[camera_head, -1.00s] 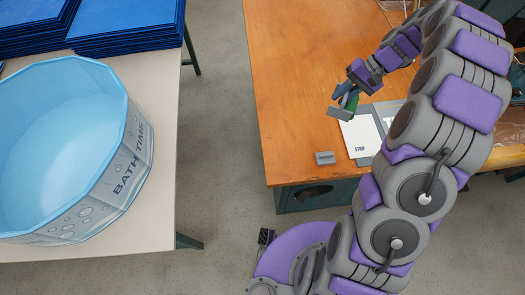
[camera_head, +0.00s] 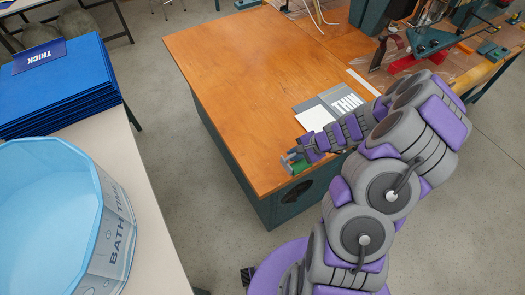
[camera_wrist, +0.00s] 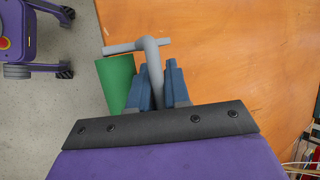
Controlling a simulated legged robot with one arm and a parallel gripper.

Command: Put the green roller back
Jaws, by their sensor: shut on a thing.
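My gripper (camera_head: 294,160) is near the front corner of the wooden table, shut on the grey handle of the green roller. In the wrist view the fingers (camera_wrist: 160,84) close around the grey handle (camera_wrist: 153,56), which bends beyond the fingertips into a grey crosspiece. The green roller (camera_wrist: 116,82) hangs to the left of the fingers, at the table's edge. In the head view only a small part of the green roller (camera_head: 301,167) shows beside the gripper. I cannot make out the small grey block on the table in the present head view.
The wooden table (camera_head: 235,80) has bare top to the left of the arm. A white card (camera_head: 315,118) and a sheet marked THIN or THICK (camera_head: 345,101) lie beyond the gripper. A blue tub (camera_head: 85,205) and blue mats (camera_head: 60,85) stand on the left table.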

